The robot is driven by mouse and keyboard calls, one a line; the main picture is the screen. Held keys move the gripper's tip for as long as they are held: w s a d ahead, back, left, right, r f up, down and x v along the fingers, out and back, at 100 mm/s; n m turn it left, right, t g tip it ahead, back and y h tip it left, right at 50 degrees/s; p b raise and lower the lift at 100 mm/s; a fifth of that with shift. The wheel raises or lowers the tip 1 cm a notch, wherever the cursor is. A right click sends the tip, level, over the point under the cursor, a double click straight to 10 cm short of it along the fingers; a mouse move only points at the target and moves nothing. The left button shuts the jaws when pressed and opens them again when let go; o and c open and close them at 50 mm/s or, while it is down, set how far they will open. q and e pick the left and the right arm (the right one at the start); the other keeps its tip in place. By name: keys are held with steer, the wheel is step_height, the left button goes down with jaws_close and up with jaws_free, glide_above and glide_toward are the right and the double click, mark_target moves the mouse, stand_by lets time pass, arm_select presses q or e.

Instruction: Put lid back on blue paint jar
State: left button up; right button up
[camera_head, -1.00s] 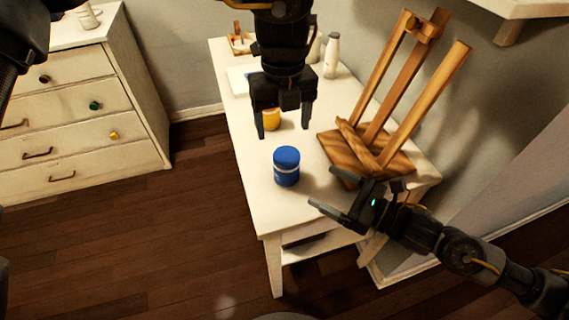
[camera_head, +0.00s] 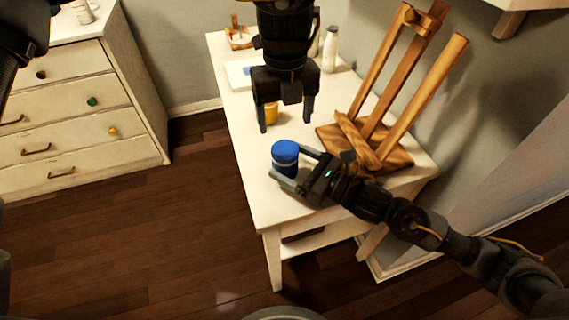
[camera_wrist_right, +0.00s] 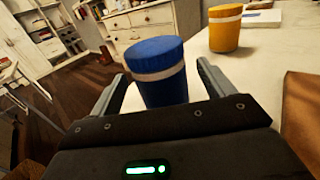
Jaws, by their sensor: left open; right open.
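The blue paint jar (camera_head: 285,150) stands upright near the front of the white table. It has a blue top and a white band; the top looks like a lid resting on it, and no separate blue lid is visible. My right gripper (camera_head: 287,166) is open, with its fingers on either side of the jar. In the right wrist view, the jar (camera_wrist_right: 162,85) sits between the two spread fingers, with a gap visible beside them. My left gripper (camera_head: 285,120) is open and empty, pointing down above the table behind the blue jar.
A yellow jar (camera_head: 271,113) stands behind the blue one, partly hidden by my left gripper. A wooden easel (camera_head: 375,150) stands close on the right. A white bottle (camera_head: 330,50) and a small wooden holder (camera_head: 241,40) are at the back. The table's left front corner (camera_head: 262,205) is clear.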

mark_target(285, 149)
steer(key=shift+w+a, duration=0.1)
steer(key=shift+a, duration=0.1)
steer(key=c, duration=1.6)
jaws_close()
arm_select(q)
steer(key=n, duration=0.4)
steer(key=shift+n, duration=0.3)
steer(key=shift+f, duration=4)
steer(key=shift+c, duration=0.3)
steer(key=c, duration=1)
